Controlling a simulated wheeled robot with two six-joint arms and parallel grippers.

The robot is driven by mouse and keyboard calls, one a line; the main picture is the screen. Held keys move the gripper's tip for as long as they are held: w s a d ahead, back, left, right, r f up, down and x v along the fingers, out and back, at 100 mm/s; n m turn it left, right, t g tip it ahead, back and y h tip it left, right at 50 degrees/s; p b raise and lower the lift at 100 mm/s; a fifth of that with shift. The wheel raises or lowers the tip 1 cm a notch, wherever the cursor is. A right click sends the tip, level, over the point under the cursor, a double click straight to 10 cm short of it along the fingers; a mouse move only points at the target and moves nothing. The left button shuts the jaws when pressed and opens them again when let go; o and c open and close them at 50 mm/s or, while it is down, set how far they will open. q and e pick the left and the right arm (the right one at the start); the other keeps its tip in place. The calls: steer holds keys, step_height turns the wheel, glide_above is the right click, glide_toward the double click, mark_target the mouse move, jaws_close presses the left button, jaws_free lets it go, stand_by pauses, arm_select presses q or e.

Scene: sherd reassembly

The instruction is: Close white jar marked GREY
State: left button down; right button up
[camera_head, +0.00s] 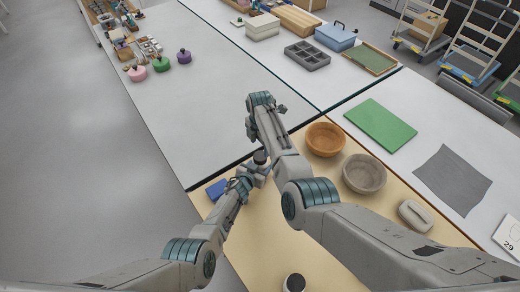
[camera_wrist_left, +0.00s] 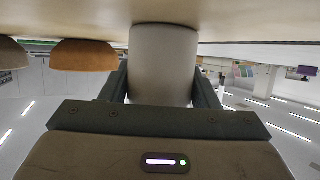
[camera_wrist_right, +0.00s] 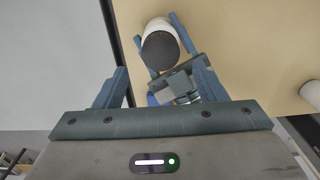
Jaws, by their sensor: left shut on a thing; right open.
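My left gripper (camera_wrist_left: 161,82) is shut on a white jar (camera_wrist_left: 162,60), one finger on each side of its plain wall. In the right wrist view the same jar (camera_wrist_right: 160,47) shows a round dark end facing the camera; I cannot tell whether that is a lid or an open mouth. My right gripper (camera_wrist_right: 160,82) is open and empty, a little apart from the held jar and the left gripper. A second white jar (camera_head: 293,282) with a dark round top stands at the bottom of the head view. No GREY marking is readable on either jar.
A green board (camera_head: 381,124) and grey cloth (camera_head: 452,179) lie to the right.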

mark_target(260, 156)
steer(key=shift+f, duration=3)
steer(key=c, duration=1)
steer(key=m, duration=0.6)
steer(key=shift+m, duration=0.3)
steer(key=o, duration=1.1)
steer(key=shift+c, duration=0.2)
steer(key=shift+s, duration=0.1)
